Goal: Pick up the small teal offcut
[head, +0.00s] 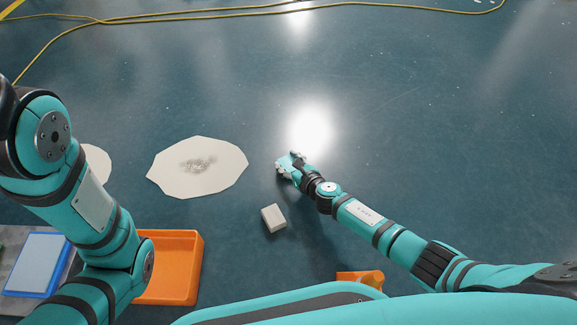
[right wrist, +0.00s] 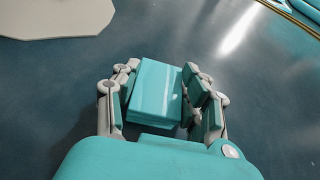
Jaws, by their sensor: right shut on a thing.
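The small teal offcut (right wrist: 159,88) is a glossy teal block. In the right wrist view it sits between the fingers of my right gripper (head: 288,163), which is shut on it. In the head view the right gripper is over the dark floor, right of the cream sheet, and the offcut is hard to tell apart from the teal fingers. Whether the offcut touches the floor is not clear. My left arm shows at the left of the head view, but its gripper is not visible.
A pale block (head: 273,218) lies on the floor below the right gripper. A cream sheet (head: 220,180) with grey debris is to the left. An orange tray (head: 190,270) is at lower left, beside a blue-edged pad (head: 35,265). A yellow hose (head: 200,17) crosses the back.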

